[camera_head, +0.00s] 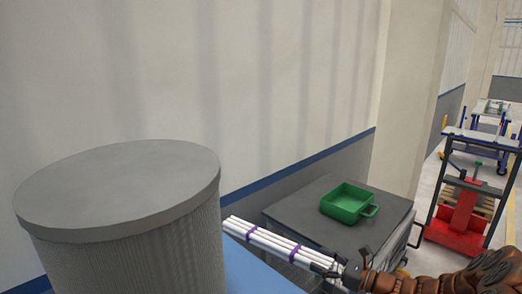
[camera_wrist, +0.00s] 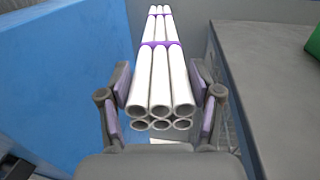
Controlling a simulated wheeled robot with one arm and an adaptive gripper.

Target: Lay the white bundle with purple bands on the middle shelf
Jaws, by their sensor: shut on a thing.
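The white bundle (camera_head: 262,237) is several white pipes held by purple bands. In the head view it juts up and left from my gripper (camera_head: 338,268) at the bottom edge. In the wrist view the bundle (camera_wrist: 160,75) points away from the camera, with its open pipe ends nearest. My gripper (camera_wrist: 160,92) is shut on the bundle near this end, one finger on each side. No middle shelf can be made out in either view.
A large grey cylinder (camera_head: 125,200) stands at left. A blue surface (camera_head: 250,275) lies below the bundle; a blue panel (camera_wrist: 60,80) fills the wrist view's left. A dark-topped cabinet (camera_head: 300,215) with a green tray (camera_head: 347,203) stands at right. A red lift (camera_head: 465,205) stands farther back.

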